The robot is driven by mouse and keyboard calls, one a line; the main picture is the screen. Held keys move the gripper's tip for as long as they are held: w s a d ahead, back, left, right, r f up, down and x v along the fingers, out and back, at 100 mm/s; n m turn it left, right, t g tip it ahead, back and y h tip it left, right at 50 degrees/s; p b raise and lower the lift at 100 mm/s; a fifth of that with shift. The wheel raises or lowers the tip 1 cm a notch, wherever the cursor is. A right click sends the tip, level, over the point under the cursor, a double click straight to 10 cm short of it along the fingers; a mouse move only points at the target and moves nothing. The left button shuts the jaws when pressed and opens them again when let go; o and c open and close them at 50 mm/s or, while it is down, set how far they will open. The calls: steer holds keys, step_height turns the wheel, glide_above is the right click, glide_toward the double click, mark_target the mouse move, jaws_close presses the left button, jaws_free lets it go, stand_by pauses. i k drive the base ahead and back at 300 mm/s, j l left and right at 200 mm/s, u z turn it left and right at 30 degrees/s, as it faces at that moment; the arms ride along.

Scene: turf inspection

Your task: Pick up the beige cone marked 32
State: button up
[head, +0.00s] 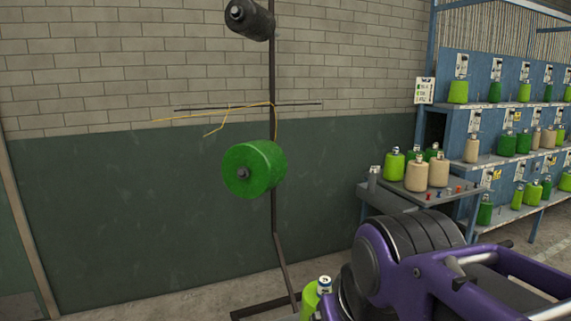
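Two beige cones stand upright close together on a small grey side table (460,195). The left beige cone (416,176) is nearer, and the right beige cone (438,172) is just behind it. Each has a label on its top, but the numbers are too small to read, so I cannot tell which is marked 32. Other beige cones stand on the rack, one at the left end of its middle shelf (471,151) and another farther right (549,138). My gripper is not in view.
Green cones (395,165) stand beside the beige ones, and small colored items lie along the table's front. A blue rack (505,120) holds several cones. A dark stand carries a green spool (254,170). A lime cone (311,298) is at the bottom. The wall's left side is clear.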

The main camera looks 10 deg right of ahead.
mark_target(438, 170)
steer(key=k+l+z, duration=0.2)
steer(key=k, duration=0.45)
steer(key=j+z, duration=0.1)
steer(key=z, duration=1.2)
steer(key=l+z, duration=0.1)
steer(key=z, duration=0.25)
steer(key=i+z, duration=0.15)
steer(key=z, duration=0.2)
steer(key=i+l+z, duration=0.1)
steer(key=z, duration=0.25)
steer(key=i+l, duration=0.1)
steer(key=i, duration=0.45)
steer(key=i+u, duration=0.1)
steer(key=i, duration=0.5)
steer(key=i+u, duration=0.35)
steer(key=i+l+u, duration=0.15)
steer(key=i+u, duration=0.2)
steer(key=i, duration=0.2)
steer(key=i+l+u, duration=0.1)
steer(key=i+u, duration=0.4)
steer(key=i, duration=0.6)
steer(key=i+u, duration=0.3)
steer(key=i, duration=0.25)
steer(key=i+l+u, duration=0.1)
steer(key=i+u, duration=0.15)
steer(key=i, duration=0.25)
